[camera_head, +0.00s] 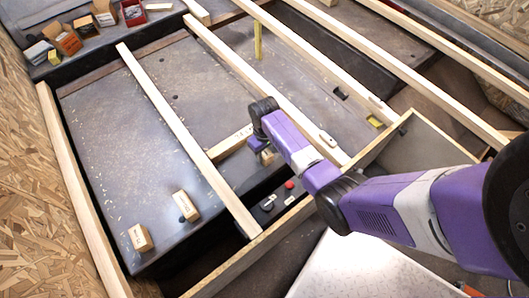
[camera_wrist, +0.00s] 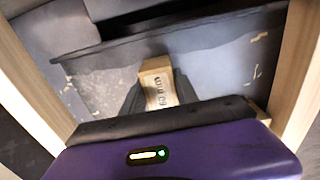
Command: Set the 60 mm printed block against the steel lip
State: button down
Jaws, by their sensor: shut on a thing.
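The 60 mm printed block (camera_wrist: 158,88) is a pale wooden-looking block with "60 mm" printed on its face. It sits between the dark fingers of my gripper (camera_wrist: 155,98) in the wrist view, and the gripper is shut on it. A dark raised edge (camera_wrist: 190,30), which looks like the steel lip, runs across just beyond the block. A narrow gap seems to show between them, but I cannot tell whether they touch. In the head view my gripper (camera_head: 266,152) is low between two wooden beams, and its wrist hides most of the block.
Long pale beams (camera_head: 185,135) flank my gripper on both sides. Two other printed blocks (camera_head: 140,238) (camera_head: 186,206) lie on the grey panel at the lower left. A red button (camera_head: 289,184) is close below my gripper. Several small boxes (camera_head: 65,40) stand at the top left.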

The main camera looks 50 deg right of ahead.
dwell(0.8)
jog(key=c, duration=0.9)
grip_release()
jog(key=shift+o, duration=0.2)
jog(key=shift+r, duration=0.1)
notch_tip(320, 180, up, 8)
jog(key=p, duration=0.3)
jog(key=shift+f, duration=0.2)
